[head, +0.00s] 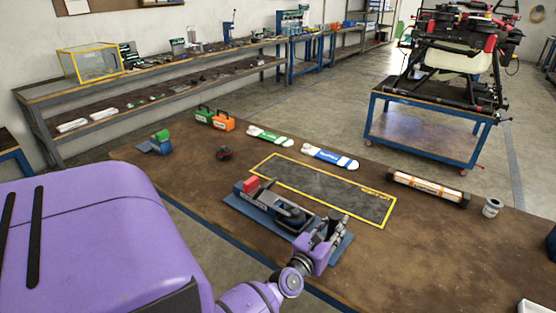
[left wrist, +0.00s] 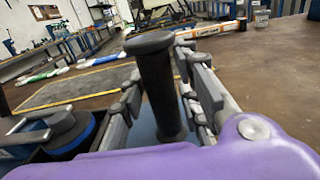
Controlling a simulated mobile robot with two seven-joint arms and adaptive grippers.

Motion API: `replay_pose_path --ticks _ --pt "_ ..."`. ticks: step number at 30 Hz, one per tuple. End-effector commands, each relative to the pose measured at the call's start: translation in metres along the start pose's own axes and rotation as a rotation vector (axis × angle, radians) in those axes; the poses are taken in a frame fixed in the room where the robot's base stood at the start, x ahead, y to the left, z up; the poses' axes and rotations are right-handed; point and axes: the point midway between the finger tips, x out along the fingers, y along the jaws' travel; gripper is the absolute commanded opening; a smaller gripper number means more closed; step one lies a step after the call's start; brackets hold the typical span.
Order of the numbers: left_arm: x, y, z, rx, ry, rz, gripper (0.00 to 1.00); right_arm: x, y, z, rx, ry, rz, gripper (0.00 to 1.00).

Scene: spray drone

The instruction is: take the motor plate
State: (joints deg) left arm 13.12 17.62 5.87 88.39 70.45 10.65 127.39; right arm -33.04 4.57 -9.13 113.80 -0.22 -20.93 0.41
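The motor plate (head: 232,204) is a long blue plate on the brown table. My left gripper (head: 326,228) is at that end. In the left wrist view its fingers are close against both sides of the handle, seemingly shut on it. The lower handle is partly hidden. My right gripper is not in view.
A dark mat with a yellow border (head: 330,190) lies just behind the plate. A drone (head: 455,55) stands on a blue cart.

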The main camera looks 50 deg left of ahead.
Motion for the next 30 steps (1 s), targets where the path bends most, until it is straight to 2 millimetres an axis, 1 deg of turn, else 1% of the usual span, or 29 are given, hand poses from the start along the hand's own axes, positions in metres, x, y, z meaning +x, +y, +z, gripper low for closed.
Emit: replay_pose_path --ticks 1,5,6,19,20,26,30 --pt "0.000 0.000 0.000 0.000 0.000 0.000 0.19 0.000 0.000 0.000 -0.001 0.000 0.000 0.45" --pt "0.000 0.000 0.000 0.000 0.000 0.000 0.02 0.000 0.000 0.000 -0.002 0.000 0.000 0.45" --pt "0.000 0.000 0.000 0.000 0.000 0.000 0.00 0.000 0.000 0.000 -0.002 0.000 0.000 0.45" --pt "0.000 0.000 0.000 0.000 0.000 0.000 0.00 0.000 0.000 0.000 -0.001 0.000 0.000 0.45" --pt "0.002 0.001 0.006 0.013 -0.011 0.001 0.00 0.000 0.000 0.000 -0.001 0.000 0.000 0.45" --pt "0.002 0.001 0.006 0.011 -0.010 0.002 0.00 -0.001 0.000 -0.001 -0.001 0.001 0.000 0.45" --pt "0.003 -0.001 0.014 0.008 -0.012 0.002 0.00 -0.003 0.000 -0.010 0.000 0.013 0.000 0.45"
